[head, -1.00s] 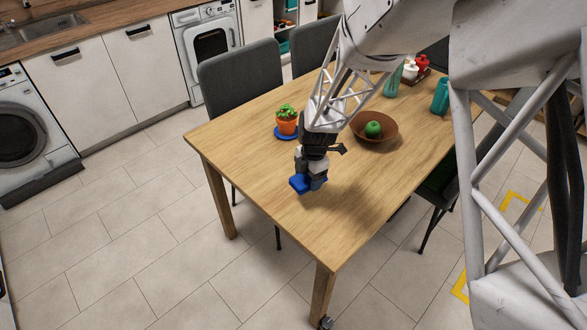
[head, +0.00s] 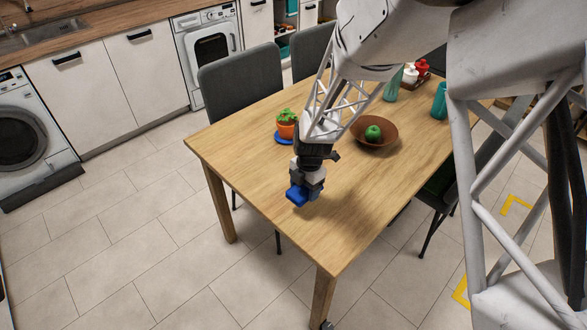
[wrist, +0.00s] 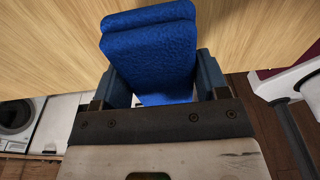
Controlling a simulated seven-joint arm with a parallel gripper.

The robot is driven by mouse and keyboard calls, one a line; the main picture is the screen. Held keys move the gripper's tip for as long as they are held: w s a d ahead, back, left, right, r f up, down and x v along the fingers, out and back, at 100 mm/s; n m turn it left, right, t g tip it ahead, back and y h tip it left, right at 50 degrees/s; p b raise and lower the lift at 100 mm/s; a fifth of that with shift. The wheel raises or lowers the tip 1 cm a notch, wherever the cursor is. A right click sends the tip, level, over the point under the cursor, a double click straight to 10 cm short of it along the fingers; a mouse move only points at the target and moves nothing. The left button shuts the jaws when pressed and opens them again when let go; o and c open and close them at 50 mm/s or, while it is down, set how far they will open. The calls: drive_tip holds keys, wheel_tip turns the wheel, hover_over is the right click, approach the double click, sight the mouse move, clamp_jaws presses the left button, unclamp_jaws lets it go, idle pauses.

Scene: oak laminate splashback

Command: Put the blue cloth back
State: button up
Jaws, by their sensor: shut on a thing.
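The blue cloth (head: 297,196) is folded and held in my gripper (head: 305,190) near the front-left edge of the wooden table. In the wrist view the folded cloth (wrist: 150,50) sits between the two fingers of my gripper (wrist: 163,85), which are shut on it. The cloth sticks out beyond the fingertips toward the wood surface. Whether it touches the table or is a little above it, I cannot tell.
The wooden table (head: 330,225) is bare around and in front of my gripper. Grey chairs (head: 240,90) flank the table.

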drive_tip(key=w+a, duration=0.1)
drive_tip(key=w, duration=0.3)
drive_tip(key=w+a+f, duration=0.1)
drive_tip(key=w, duration=0.4)
drive_tip(key=w+a, duration=0.1)
drive_tip(key=w, duration=0.3)
drive_tip(key=shift+w+a+f, duration=0.2)
drive_tip(key=shift+w+a, duration=0.05)
drive_tip(key=shift+f, duration=1.75)
drive_tip(key=shift+f, duration=0.1)
drive_tip(key=o, duration=0.9)
wheel_tip(320, 180, up, 12)
drive_tip(key=w+d, duration=0.1)
